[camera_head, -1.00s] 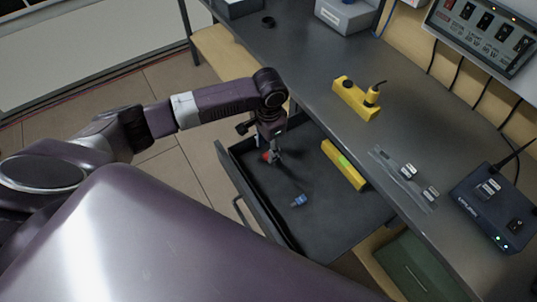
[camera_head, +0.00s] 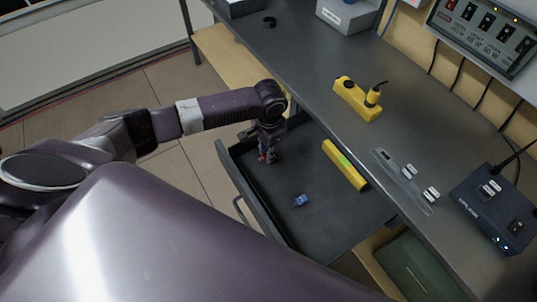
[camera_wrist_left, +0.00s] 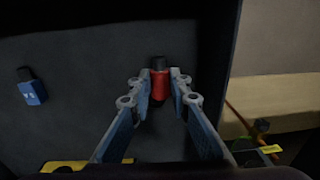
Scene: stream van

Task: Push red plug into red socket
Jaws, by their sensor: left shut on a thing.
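The red plug (camera_wrist_left: 159,86) is between the fingertips of my left gripper (camera_wrist_left: 160,82) in the left wrist view, with its black end pointing away. In the head view, my left gripper (camera_head: 266,156) points down inside the open drawer, and only a little of the red plug (camera_head: 263,157) shows. The gripper is shut on the plug. A small red patch (camera_head: 468,11) shows at the upper left of the power panel at the top right; I cannot tell whether it is the red socket. My right gripper is not in view.
A blue plug (camera_head: 301,200) and a yellow bar (camera_head: 345,165) lie in the drawer (camera_head: 330,225). On the grey bench above stand a yellow power strip (camera_head: 357,98), a dark blue box (camera_head: 494,205) with cables and a grey box (camera_head: 345,14).

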